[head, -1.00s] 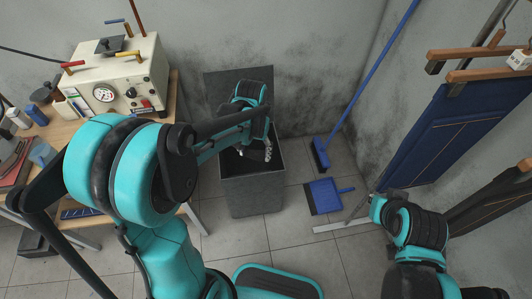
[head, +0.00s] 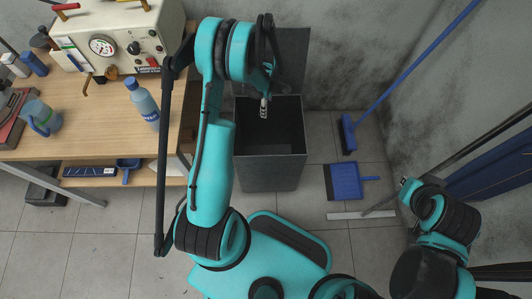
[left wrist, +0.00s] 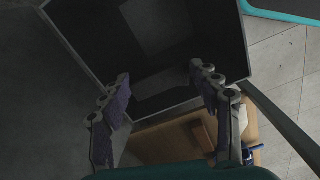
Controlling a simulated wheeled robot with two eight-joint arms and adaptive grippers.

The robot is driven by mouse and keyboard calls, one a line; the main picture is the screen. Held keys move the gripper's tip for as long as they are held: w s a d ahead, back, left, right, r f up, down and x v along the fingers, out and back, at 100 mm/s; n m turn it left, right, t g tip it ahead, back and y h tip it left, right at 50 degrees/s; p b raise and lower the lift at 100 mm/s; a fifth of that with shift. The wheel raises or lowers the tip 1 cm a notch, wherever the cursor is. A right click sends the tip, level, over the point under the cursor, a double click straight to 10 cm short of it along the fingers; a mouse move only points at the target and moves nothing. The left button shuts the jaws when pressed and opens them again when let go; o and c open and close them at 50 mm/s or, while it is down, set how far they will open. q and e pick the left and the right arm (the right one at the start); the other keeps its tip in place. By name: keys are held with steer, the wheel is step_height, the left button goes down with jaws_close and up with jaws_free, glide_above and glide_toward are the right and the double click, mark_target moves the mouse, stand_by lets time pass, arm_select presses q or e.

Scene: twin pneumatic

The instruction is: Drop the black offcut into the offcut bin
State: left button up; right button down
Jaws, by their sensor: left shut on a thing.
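The offcut bin (head: 268,175) is a dark grey open-topped box on the floor, with its lid raised behind it. My left gripper (head: 264,108) hangs over the bin's opening, pointing down. In the left wrist view my left gripper (left wrist: 163,108) has its two purple-padded fingers some way apart, above the bin's rim (left wrist: 165,106). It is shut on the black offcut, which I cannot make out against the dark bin. My right arm is at the right; its fingers do not show.
A wooden workbench (head: 100,110) with a bottle (head: 142,100), a mug (head: 42,117) and a gauge box (head: 120,40) stands at the left. A blue dustpan (head: 347,181) and broom (head: 348,135) are right of the bin. Clear tiles lie at lower left.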

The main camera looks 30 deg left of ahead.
arm_select(q)
step_height(320, 180, down, 6)
steer(key=b, duration=0.3)
steer(key=shift+r, duration=0.15)
steer(key=o, duration=0.9)
step_height(320, 180, up, 12)
stand_by(0.4)
